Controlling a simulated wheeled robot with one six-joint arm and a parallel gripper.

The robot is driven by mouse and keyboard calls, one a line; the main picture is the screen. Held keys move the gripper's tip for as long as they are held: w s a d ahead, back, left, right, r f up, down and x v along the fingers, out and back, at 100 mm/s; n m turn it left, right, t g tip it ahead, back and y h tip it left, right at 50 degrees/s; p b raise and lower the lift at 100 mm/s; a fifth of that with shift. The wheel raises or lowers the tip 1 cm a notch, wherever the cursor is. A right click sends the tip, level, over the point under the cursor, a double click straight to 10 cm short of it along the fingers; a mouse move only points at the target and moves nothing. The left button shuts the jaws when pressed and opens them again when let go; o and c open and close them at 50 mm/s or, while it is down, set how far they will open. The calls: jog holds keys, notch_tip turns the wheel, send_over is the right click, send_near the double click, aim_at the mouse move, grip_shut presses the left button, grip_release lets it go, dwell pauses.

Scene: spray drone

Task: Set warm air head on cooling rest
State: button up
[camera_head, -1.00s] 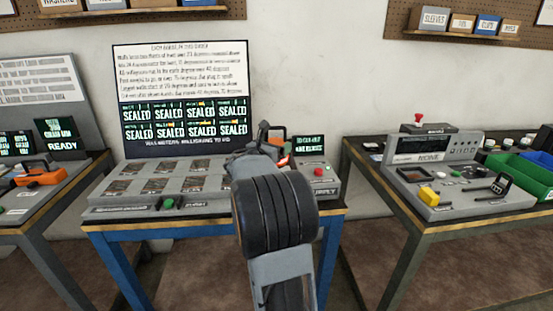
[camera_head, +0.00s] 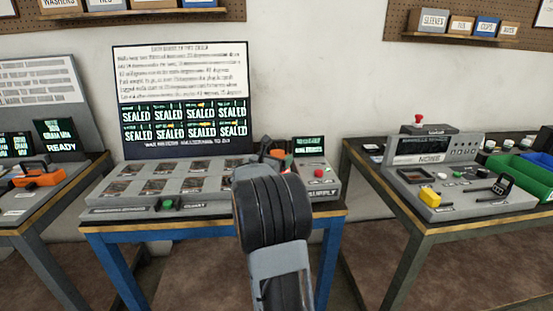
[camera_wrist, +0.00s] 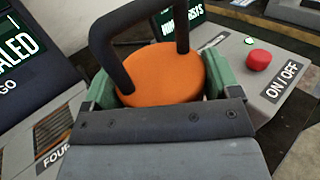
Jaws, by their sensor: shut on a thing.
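The warm air head (camera_wrist: 165,75) is an orange round body with a black loop handle. It sits between the green fingers of my gripper (camera_wrist: 160,84) in the wrist view, and my gripper is shut on it. In the head view only a bit of my gripper (camera_head: 274,152) shows behind my dark wrist, over the right part of the blue-legged bench. The supply unit (camera_head: 322,190) stands at that bench's right end, with a small screen and a red button. I cannot make out the cooling rest; my arm and the head may hide it.
The red ON / OFF button (camera_wrist: 259,60) is just right of the head in the wrist view. A grey panel with several pockets (camera_head: 150,185) lies left, below a board of SEALED signs (camera_head: 185,122). Another bench unit (camera_head: 440,175) stands right, across a gap.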

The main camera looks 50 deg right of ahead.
jog(key=o, duration=1.2)
jog(key=shift+r+p, duration=0.3)
jog(key=shift+p, duration=0.1)
jog(key=s+a+f+m+y, duration=0.4)
jog(key=s+a+m+y, duration=0.1)
jog(key=a, duration=0.8)
jog(key=s+a+f+m+y, duration=0.4)
jog(key=s+a+m+y, duration=0.2)
jog(key=a, duration=0.7)
jog(key=s+a+f+m+y, duration=0.4)
jog(key=a+m, duration=0.5)
jog(key=a, duration=0.4)
jog(key=shift+s+a+y, duration=0.15)
jog(key=shift+s+y, duration=0.6)
jog(key=shift+y, duration=0.55)
